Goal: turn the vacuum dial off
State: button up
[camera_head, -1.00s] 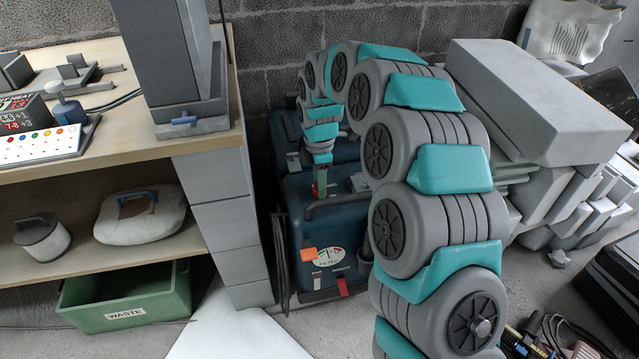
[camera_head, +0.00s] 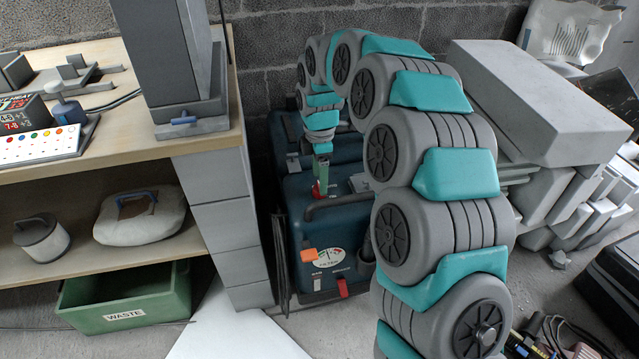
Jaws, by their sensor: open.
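The vacuum (camera_head: 300,222) is a dark blue-green box on the floor, right of the shelf unit. Its front has a round white face with red and green marks (camera_head: 329,255), an orange piece (camera_head: 308,255) beside it, and a small red part (camera_head: 342,287) below. I cannot tell for sure which part is the dial. My gripper (camera_head: 320,188), with small green and red parts, points down at the end of my curved arm, over or close to the vacuum's top and behind its front face. It is open, with nothing seen between its fingers.
A black handle or hose (camera_head: 325,205) arches over the vacuum's top front. The shelf unit (camera_head: 222,210) stands close on the left, with a green waste bin (camera_head: 125,318) low down. Grey blocks (camera_head: 540,100) are stacked at right. A block wall closes the back.

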jog(key=shift+r, duration=2.4)
jog(key=shift+s+d+r, duration=0.1)
jog(key=shift+s+d, duration=0.05)
jog(key=shift+s, duration=0.05)
jog(key=s+d+r+m, duration=0.2)
jog(key=s+d+m, duration=0.3)
jog(key=s, duration=0.5)
jog(key=s+d+r+m, duration=0.3)
jog(key=s+d+m, duration=0.25)
jog(key=s, duration=0.45)
jog(key=s+d+f+m+g, duration=0.1)
jog(key=s+m, duration=0.4)
jog(key=s, duration=0.5)
jog(key=s+d+f+m, duration=0.3)
jog(key=s+d+m, duration=0.2)
jog(key=s, duration=0.5)
jog(key=shift+s+d+f+m+g, duration=0.15)
jog(key=shift+s+d+m+g, duration=0.2)
jog(key=shift+m+g, duration=0.1)
